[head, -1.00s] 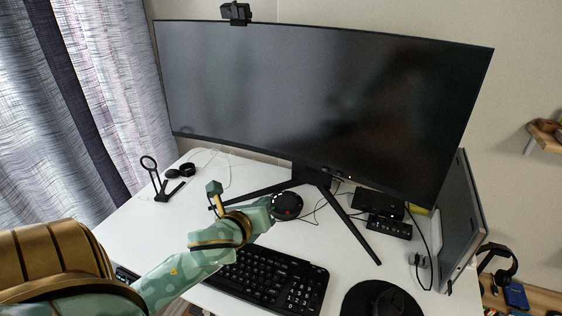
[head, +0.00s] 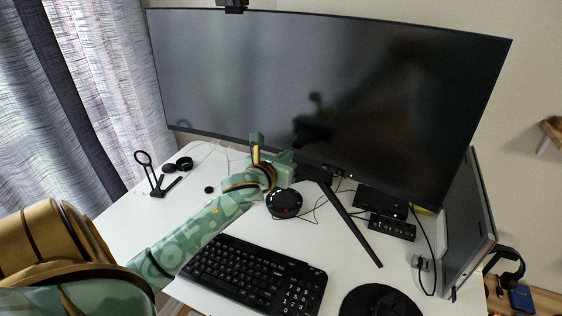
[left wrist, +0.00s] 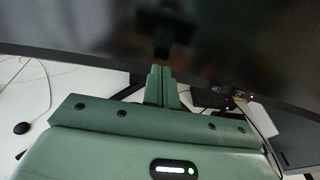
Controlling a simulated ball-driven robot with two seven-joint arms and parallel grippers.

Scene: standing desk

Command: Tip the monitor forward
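The large black curved monitor (head: 330,85) stands on its black legs (head: 350,225) at the back of the desk. It also fills the top of the left wrist view (left wrist: 95,35). My left gripper (head: 257,142) is in front of its lower edge, left of centre, with the fingers pointing at the screen. In the left wrist view the two fingers (left wrist: 161,76) are close together with nothing seen between them. Their dark reflection shows in the screen just ahead. I cannot tell whether the tips touch the screen. My right gripper is in neither view.
A black keyboard (head: 255,275) lies below my left arm on the white desk (head: 120,222). A round black device (head: 284,203) sits beside the gripper. A webcam (head: 233,5) tops the monitor. A dark upright case (head: 470,228) stands at right. A stand (head: 152,175) is at left.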

